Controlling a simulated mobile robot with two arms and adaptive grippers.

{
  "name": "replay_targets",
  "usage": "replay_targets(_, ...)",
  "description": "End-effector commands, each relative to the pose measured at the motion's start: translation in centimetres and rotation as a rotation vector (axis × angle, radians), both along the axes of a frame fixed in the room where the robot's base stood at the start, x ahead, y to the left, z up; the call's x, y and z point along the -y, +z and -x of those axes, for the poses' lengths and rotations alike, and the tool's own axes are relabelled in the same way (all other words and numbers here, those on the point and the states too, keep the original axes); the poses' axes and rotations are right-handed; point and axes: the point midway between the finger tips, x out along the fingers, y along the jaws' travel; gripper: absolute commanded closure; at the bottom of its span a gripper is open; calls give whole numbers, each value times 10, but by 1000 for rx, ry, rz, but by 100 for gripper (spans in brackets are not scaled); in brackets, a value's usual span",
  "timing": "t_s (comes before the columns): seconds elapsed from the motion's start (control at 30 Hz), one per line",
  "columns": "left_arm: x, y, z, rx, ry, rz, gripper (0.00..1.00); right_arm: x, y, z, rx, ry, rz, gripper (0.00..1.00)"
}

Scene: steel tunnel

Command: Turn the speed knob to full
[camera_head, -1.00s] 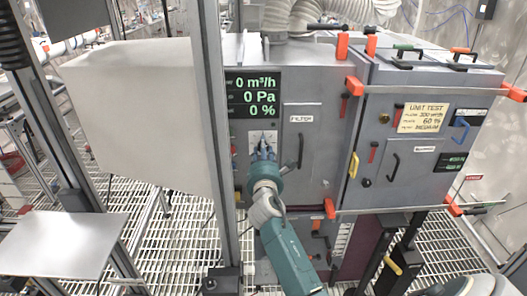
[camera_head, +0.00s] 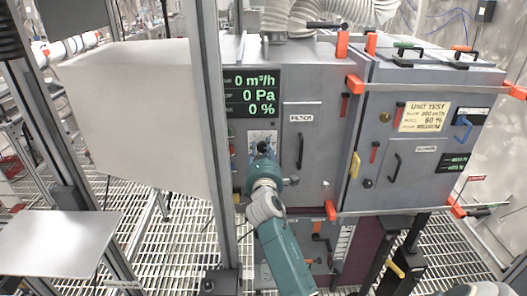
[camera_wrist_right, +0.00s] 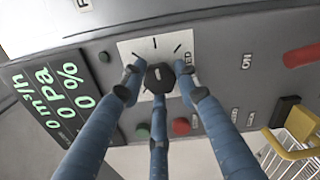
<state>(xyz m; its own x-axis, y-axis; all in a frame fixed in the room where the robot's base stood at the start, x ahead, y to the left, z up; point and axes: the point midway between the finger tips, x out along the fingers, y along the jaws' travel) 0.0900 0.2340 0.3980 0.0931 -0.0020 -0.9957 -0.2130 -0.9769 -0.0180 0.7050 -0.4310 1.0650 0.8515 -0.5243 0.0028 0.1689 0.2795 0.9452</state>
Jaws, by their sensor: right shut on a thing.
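The speed knob (camera_wrist_right: 159,77) is a dark round knob on a white dial plate (camera_wrist_right: 128,50) with black tick marks, in the right wrist view. My right gripper (camera_wrist_right: 160,84) has its blue fingers closed around the knob. In the head view my right gripper (camera_head: 263,160) is at the white plate below the display and mostly covers the knob. The display (camera_head: 251,93) reads 0 m³/h, 0 Pa and 0 %. My left gripper is not in view.
A grey upright post (camera_head: 211,130) stands just left of the panel.

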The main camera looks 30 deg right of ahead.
Motion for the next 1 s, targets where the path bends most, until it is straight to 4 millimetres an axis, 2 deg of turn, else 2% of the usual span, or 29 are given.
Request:
replay_targets(0.03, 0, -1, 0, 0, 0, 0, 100, -6, -12, -1, -9, 8, -22, 95)
replay_targets(0.6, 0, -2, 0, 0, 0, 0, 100, -7, -11, -1, 4, 9, -43, 95)
replay_targets(0.63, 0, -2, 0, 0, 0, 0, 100, -7, -11, -1, 4, 9, -43, 63)
replay_targets(0.7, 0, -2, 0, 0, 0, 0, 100, -6, -10, -1, 5, 9, -42, 50)
replay_targets(1.0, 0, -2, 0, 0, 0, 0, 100, -3, -4, -1, 13, 5, -36, 50)
